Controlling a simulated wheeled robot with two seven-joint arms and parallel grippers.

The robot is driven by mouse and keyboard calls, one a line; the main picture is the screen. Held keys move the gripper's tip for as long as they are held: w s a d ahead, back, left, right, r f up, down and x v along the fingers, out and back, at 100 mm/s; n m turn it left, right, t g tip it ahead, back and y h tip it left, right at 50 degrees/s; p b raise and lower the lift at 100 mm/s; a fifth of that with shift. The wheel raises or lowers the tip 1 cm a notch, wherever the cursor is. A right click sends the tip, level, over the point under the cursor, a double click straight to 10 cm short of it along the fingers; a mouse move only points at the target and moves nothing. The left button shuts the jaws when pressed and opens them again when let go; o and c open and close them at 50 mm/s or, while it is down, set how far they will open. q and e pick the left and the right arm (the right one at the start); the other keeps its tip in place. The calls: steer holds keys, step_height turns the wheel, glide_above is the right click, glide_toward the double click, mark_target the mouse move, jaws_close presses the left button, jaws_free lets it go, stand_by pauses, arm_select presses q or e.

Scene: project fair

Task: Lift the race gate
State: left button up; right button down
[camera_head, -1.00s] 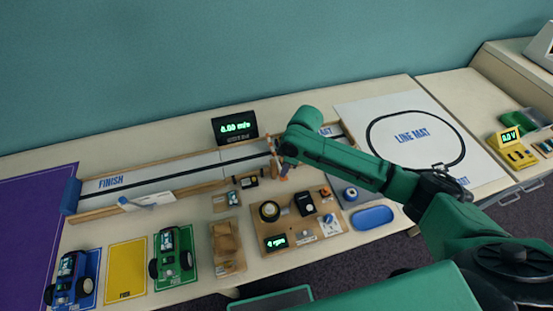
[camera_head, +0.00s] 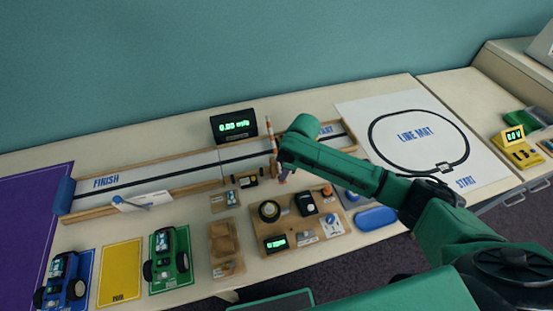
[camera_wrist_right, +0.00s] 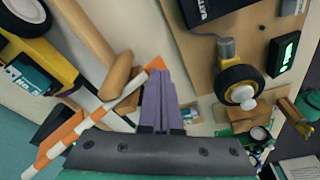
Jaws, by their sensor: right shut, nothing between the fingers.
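The race gate's orange-and-white striped bar (camera_head: 270,132) stands raised at the track, its top reaching above the track's back edge. It also shows in the right wrist view (camera_wrist_right: 72,130), running diagonally on the left beside my fingers. My right gripper (camera_head: 283,176) is beside the gate, at the track's front edge, partly hidden by its own arm in the head view. In the wrist view its purple fingers (camera_wrist_right: 158,98) are together and hold nothing. The gate's base is hidden in the head view. My left gripper is not in view.
The long track (camera_head: 190,180) runs left to the FINISH end. A speed display (camera_head: 234,125) stands behind it. In front are a board with a wheel and switches (camera_head: 297,235), a wooden tray (camera_head: 226,250), and green (camera_head: 168,256) and blue (camera_head: 62,283) cars. The line mat (camera_head: 400,110) lies right.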

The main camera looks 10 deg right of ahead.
steer(key=shift+f, duration=0.3)
